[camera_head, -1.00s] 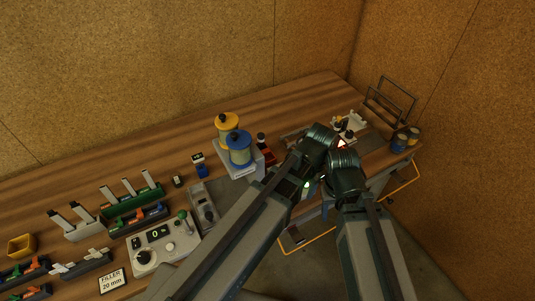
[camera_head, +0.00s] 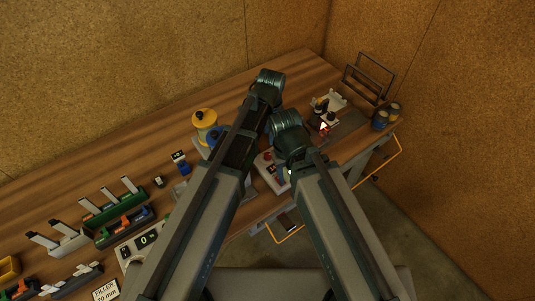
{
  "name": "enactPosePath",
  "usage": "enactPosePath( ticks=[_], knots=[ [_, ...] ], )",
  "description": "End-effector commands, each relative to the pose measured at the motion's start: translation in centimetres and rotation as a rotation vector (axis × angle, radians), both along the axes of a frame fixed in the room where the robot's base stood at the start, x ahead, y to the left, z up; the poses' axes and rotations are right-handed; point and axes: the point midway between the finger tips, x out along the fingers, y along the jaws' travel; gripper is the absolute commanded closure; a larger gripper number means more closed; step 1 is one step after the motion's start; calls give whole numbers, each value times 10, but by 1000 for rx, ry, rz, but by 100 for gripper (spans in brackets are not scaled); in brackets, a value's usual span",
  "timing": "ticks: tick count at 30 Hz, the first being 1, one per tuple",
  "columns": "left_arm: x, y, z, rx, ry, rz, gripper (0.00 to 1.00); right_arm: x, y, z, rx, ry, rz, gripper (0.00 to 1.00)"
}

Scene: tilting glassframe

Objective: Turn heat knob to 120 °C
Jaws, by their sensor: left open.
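A grey control box (camera_head: 150,232) with a lit display reading 0 stands at the lower left. Its black knob (camera_head: 125,253) shows partly at the picture's lower left, and my left arm covers the box's right side. I cannot read a temperature scale or tell which knob sets heat. A pale device with red parts (camera_head: 268,168) shows between my arms, partly covered. My left gripper (camera_head: 268,125) is open and empty as far as I can see, its fingers mostly hidden by arm links. My right gripper is hidden behind its own arm.
A yellow spool (camera_head: 205,125) and a mostly hidden blue one stand left of my left arm. Racks with strips (camera_head: 115,215) fill the left bench. Dark frames (camera_head: 368,78) and blue cans (camera_head: 385,116) stand at the right.

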Motion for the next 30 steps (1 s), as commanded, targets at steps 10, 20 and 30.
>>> enactPosePath(
  ticks=[10,20,30],
  knots=[
    [3,1,-54,0,0,1,52,0,0,-54,-1,0,1,50],
    [5,2,-100,0,0,1,52,0,0,-100,-1,0,0,50],
    [6,3,-122,0,0,1,52,0,0,-122,0,0,0,50]
  ],
)
